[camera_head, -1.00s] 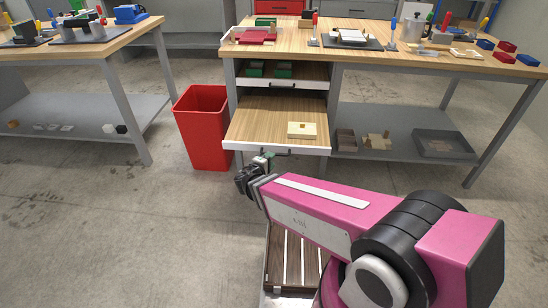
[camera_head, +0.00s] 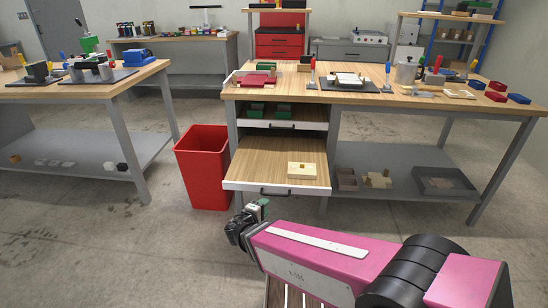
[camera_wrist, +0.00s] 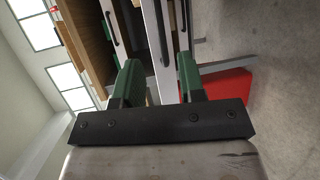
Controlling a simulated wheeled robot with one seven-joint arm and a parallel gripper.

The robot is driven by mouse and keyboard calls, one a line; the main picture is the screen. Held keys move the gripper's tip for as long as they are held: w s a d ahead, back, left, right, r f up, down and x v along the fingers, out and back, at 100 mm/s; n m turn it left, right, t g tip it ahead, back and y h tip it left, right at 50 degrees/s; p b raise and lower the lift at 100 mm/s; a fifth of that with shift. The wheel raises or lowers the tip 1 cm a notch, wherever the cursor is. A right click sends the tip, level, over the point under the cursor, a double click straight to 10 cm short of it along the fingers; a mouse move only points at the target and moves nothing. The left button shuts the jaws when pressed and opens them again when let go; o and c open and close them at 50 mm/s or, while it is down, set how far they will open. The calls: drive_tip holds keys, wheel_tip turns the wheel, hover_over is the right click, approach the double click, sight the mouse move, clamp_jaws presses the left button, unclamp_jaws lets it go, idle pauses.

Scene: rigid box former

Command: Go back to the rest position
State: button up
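My gripper (camera_head: 258,208) is in front of the open lower drawer, a little below its front edge, at the end of my pink arm. In the wrist view its two green fingers (camera_wrist: 160,85) stand apart with nothing between them. The open lower drawer (camera_head: 262,158) has a wooden bottom and a white front with a dark handle. A pale wooden block (camera_head: 301,171) lies in it towards the right. My gripper is apart from the handle.
A red bin (camera_head: 203,170) stands left of the drawer. An upper drawer (camera_head: 300,124) with green items is partly open. The workbench (camera_head: 430,97) carries tools and parts. Another bench (camera_head: 150,70) is at left.

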drive_tip(key=w+d+m+g+y, duration=0.1)
drive_tip(key=d+m+g+y, duration=0.2)
drive_tip(key=d+m+g, duration=0.4)
drive_tip(key=w+d+m+g+y, duration=0.1)
drive_tip(key=d+m+g+y, duration=0.2)
drive_tip(key=d, duration=1.8)
drive_tip(key=m+g, duration=0.3)
drive_tip(key=g, duration=0.1)
drive_tip(key=shift+w+m+y, duration=0.25)
drive_tip(key=shift+m+y, duration=0.05)
drive_tip(key=shift+m, duration=0.1)
